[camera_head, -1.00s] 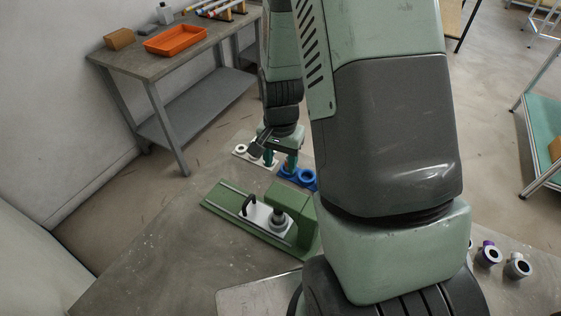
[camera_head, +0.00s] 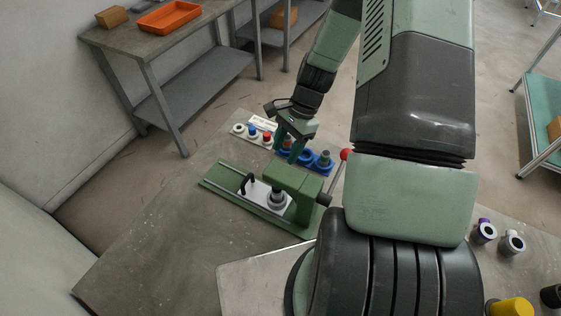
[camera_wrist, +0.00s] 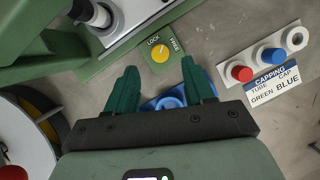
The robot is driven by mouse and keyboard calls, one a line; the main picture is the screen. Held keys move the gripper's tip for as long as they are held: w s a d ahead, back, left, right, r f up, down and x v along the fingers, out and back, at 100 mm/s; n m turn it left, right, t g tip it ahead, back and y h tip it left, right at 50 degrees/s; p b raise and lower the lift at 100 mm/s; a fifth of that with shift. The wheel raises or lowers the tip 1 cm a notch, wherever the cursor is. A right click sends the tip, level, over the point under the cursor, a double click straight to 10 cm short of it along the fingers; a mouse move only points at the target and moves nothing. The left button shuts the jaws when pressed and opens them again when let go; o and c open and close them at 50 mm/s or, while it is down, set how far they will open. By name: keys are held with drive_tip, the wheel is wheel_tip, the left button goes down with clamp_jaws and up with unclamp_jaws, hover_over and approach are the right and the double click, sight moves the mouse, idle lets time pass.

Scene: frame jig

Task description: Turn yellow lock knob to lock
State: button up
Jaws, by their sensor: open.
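The yellow lock knob (camera_wrist: 160,54) is a small round dial on a green plate (camera_wrist: 174,45) marked LOCK and FREE, in the wrist view. The plate is beside the green press base (camera_wrist: 100,66). I cannot make out which word the knob points to. My gripper (camera_wrist: 160,68) is open and empty. Its two green fingers point toward the plate, with the knob showing in the gap just beyond the tips; they look apart from it. In the head view my gripper (camera_head: 288,152) hangs behind the green press (camera_head: 292,184), and the knob cannot be seen there.
A blue holder (camera_head: 322,166) stands beside my gripper. A white strip (camera_wrist: 255,52) with red and blue caps and a white ring lies nearby, with a CAPPING label (camera_wrist: 274,84). A red-balled lever (camera_head: 345,154) rises right of the press. The front left of the table is clear.

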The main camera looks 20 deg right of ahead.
drive_tip(key=x, duration=0.5)
drive_tip(key=shift+f, duration=0.2)
clamp_jaws()
drive_tip(key=shift+n, duration=0.3)
drive_tip(key=n, duration=0.2)
drive_tip(key=n+g+h, duration=0.1)
drive_tip(key=shift+w+a+n, duration=0.15)
drive_tip(key=shift+n, duration=0.25)
drive_tip(key=n+h, duration=0.1)
drive_tip(key=n, duration=0.2)
drive_tip(key=n+g+h, duration=0.1)
drive_tip(key=n, duration=0.1)
drive_tip(key=shift+a+n, duration=0.1)
drive_tip(key=shift+n, duration=0.3)
